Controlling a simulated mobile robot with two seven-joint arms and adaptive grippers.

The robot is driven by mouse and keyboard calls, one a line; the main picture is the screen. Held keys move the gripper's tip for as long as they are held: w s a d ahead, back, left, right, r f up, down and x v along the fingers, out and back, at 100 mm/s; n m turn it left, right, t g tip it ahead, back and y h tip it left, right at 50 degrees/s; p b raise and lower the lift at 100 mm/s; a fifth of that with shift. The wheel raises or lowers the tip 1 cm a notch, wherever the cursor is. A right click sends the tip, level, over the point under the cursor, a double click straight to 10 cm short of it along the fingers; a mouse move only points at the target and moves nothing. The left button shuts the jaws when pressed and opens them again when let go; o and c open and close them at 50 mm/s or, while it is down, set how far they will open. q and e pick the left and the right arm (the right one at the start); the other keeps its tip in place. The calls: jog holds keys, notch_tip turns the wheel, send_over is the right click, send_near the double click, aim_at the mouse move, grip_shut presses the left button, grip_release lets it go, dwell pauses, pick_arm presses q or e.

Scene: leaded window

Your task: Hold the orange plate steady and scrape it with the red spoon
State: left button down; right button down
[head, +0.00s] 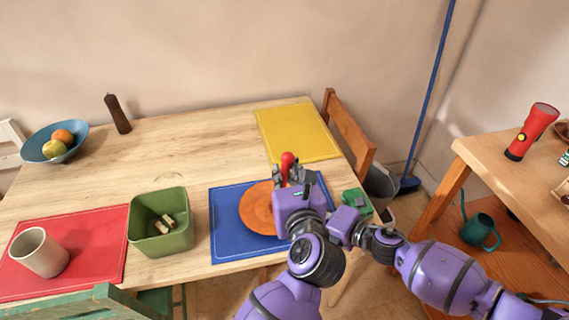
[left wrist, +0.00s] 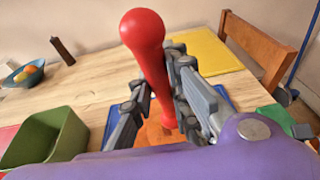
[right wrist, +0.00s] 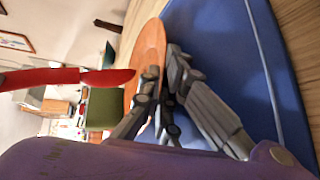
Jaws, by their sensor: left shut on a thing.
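The orange plate (head: 256,208) lies on the blue mat (head: 225,232), partly hidden by my arms. My left gripper (head: 289,177) is shut on the red spoon (head: 287,160) above the plate; in the left wrist view the spoon (left wrist: 150,55) stands tilted between the fingers, its round end up and lower end towards the plate. In the right wrist view, the spoon's lower end (right wrist: 105,77) is close to the plate's face; contact is unclear. My right gripper (right wrist: 163,85) has its fingers on either side of the plate's rim (right wrist: 147,55). How tightly they close on it is unclear.
A green bin (head: 145,240) with small pieces inside stands left of the blue mat. A beige cup (head: 38,252) is on the red mat (head: 100,245). The yellow mat (head: 300,135) is bare. A green object (head: 357,200) lies at the table's right edge. The table's middle is clear.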

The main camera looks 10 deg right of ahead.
pick_arm(q)
jog(key=f, duration=0.2)
jog(key=shift+w+a+f, duration=0.2)
jog(key=shift+w+f, duration=0.05)
jog(key=shift+f, duration=0.05)
pick_arm(e)
jog(key=shift+r, duration=0.1)
jog(key=shift+w, duration=0.1)
pick_arm(q)
notch_tip(320, 180, up, 8)
jog(key=w+a, duration=0.2)
jog(key=a, duration=0.1)
jog(key=shift+w, duration=0.15)
dwell(1.2)
jog(key=shift+r, duration=0.1)
pick_arm(e)
jog(key=c, duration=2.5)
grip_release()
